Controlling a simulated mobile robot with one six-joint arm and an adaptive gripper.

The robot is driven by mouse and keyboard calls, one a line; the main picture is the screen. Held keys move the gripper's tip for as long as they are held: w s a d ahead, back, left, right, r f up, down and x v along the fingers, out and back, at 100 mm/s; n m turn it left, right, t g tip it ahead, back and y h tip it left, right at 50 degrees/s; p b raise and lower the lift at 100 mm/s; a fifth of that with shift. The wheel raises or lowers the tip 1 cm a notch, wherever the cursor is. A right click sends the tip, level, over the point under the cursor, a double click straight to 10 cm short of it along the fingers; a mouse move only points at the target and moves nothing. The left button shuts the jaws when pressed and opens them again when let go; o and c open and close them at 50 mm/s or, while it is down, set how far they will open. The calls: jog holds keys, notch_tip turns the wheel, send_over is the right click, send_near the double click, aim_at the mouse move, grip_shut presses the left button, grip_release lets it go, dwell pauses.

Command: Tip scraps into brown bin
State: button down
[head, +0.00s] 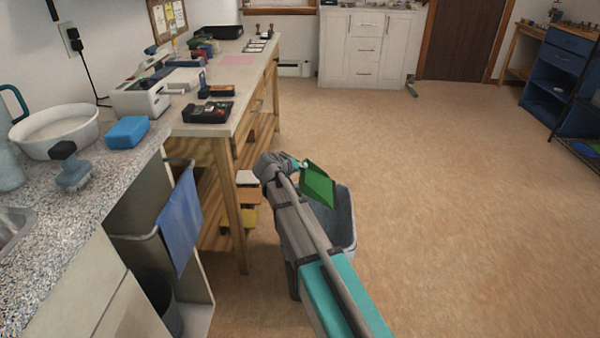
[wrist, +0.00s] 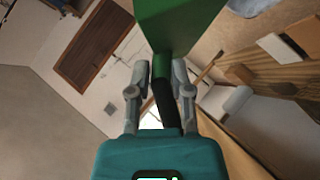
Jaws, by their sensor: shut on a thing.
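A green dustpan (head: 318,185) hangs tilted over a grey bin (head: 346,222) on the floor, near the bin's far rim. My gripper (wrist: 162,78) is shut on the dustpan's dark handle (wrist: 166,105). The green pan (wrist: 172,28) fills the top middle of the wrist view. My arm covers part of the grey bin, and its inside is mostly hidden. I cannot make out any scraps on the pan or in the bin. No bin in view looks clearly brown.
A wooden workbench (head: 240,125) with tools stands left of the grey bin. A speckled counter (head: 110,180) is at the near left, with a dark bin (head: 160,298) in the open space below. A blue cloth (head: 180,222) hangs there. The floor to the right is clear.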

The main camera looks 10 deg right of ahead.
notch_tip(320, 180, up, 5)
jog(key=n+h, duration=0.1)
jog(key=h, duration=0.1)
jog(key=n+h+b, duration=0.1)
jog(key=n+h, duration=0.1)
jog(key=shift+f+t, duration=0.2)
jog(key=shift+t, duration=0.2)
jog(key=shift+r, duration=0.1)
